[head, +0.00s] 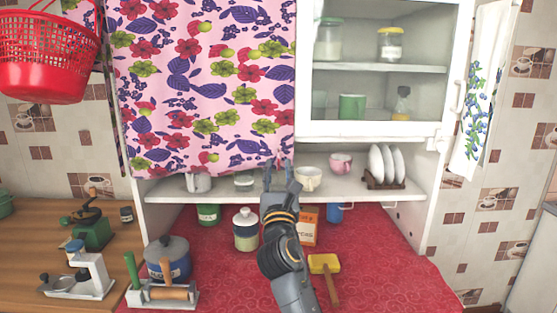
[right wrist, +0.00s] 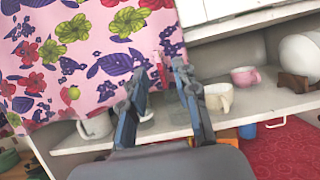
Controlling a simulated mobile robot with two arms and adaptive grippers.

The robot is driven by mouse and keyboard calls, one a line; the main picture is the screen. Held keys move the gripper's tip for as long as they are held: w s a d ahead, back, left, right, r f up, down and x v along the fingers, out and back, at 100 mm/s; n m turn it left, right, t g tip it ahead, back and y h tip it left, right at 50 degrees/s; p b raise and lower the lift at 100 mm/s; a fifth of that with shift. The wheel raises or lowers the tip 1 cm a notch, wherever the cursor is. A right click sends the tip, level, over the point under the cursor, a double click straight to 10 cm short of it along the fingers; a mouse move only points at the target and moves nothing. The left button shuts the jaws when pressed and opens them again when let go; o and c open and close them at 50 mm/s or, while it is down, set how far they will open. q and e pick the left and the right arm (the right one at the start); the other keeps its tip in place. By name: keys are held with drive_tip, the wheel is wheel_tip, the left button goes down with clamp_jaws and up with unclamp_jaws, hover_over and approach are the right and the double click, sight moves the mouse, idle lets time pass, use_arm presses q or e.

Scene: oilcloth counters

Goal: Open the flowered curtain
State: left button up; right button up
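The flowered curtain (head: 205,85), pink with red, green and blue flowers, hangs over the left part of the white cupboard. In the right wrist view the curtain (right wrist: 85,50) fills the upper left. My right gripper (head: 278,168) is at the curtain's lower right corner, in front of the shelf. In the right wrist view its two fingers (right wrist: 160,72) are apart, with part of the curtain's edge showing between them. I cannot tell whether they touch the cloth. What is behind the curtain is hidden. My left gripper is not in view.
A glass-fronted cabinet door (head: 378,70) is right of the curtain. The white shelf (head: 325,190) below holds a cream cup (head: 308,179), a pink cup (head: 341,163) and a plate rack (head: 384,183). A lidded jar (head: 246,232) and an orange box (head: 308,228) stand on the red counter.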

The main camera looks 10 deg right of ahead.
drive_tip(key=shift+x, duration=1.4)
drive_tip(key=shift+s, duration=0.1)
clamp_jaws()
